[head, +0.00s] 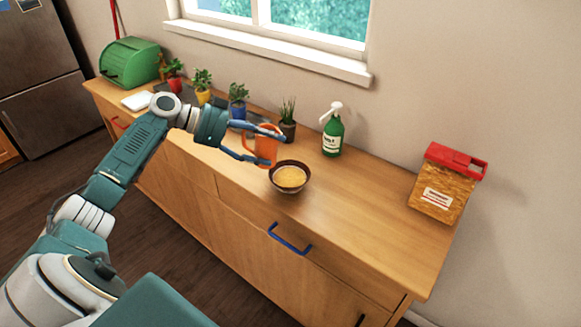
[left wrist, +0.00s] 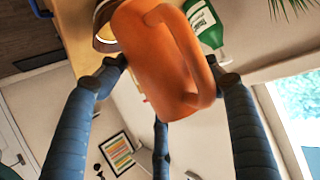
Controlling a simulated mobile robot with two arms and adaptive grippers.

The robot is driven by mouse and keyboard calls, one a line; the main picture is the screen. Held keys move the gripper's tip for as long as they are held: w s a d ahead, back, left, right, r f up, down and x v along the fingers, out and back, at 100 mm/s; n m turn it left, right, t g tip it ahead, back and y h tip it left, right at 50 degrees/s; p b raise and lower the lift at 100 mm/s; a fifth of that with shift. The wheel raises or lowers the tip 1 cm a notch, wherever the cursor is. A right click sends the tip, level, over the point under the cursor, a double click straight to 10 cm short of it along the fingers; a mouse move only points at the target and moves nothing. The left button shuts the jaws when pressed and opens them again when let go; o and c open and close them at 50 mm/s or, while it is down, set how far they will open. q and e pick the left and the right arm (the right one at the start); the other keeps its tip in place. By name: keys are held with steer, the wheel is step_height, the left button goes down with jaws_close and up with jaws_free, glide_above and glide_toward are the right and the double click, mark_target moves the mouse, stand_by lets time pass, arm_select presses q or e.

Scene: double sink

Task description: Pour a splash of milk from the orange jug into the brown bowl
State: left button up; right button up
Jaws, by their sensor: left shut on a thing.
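The orange jug (head: 265,150) is held by my left gripper (head: 270,146), whose blue fingers are closed around it. The jug is at the back left of the bowl, close to its rim, and looks near upright. In the left wrist view the jug (left wrist: 160,60) fills the middle, with its handle on the right. The brown bowl (head: 277,187) stands on the wooden cabinet top and holds something yellowish. A small part of the bowl (left wrist: 103,40) shows behind the jug in the left wrist view. I see no milk stream. My right gripper is out of view.
Behind the jug stand several potted plants (head: 238,94) and a green pump bottle (head: 333,135). A red-lidded food container (head: 446,185) stands at the right end. A green bread box (head: 131,62) is at the far left. The cabinet top (head: 365,195) right of the bowl is clear.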

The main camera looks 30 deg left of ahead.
mark_target(267, 155)
arm_select(q)
steer(key=p, duration=0.1)
steer(key=y+p, duration=0.1)
steer(key=p, duration=0.1)
steer(key=shift+w+d+r+m, duration=0.1)
steer(key=shift+d+r+m, duration=0.05)
steer(key=shift+r+m, duration=0.2)
steer(key=shift+g+y+p, duration=0.3)
steer(key=shift+y+p, duration=0.1)
steer(key=shift+p, duration=0.1)
steer(key=shift+a+g+y+p, duration=0.25)
steer(key=shift+y+p, duration=0.45)
steer(key=shift+p, duration=0.55)
steer(key=shift+d+f+m+b, duration=0.1)
steer(key=shift+f+m+b, duration=0.2)
steer(key=shift+f, duration=0.45)
steer(key=shift+f+y, duration=0.3)
steer(key=shift+f, duration=0.1)
steer(key=shift+f+g+y, duration=0.25)
steer(key=shift+f+y, duration=0.05)
steer(key=shift+f, duration=0.65)
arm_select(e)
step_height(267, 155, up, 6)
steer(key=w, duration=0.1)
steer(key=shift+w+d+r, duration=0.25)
arm_select(q)
steer(key=shift+f, duration=0.25)
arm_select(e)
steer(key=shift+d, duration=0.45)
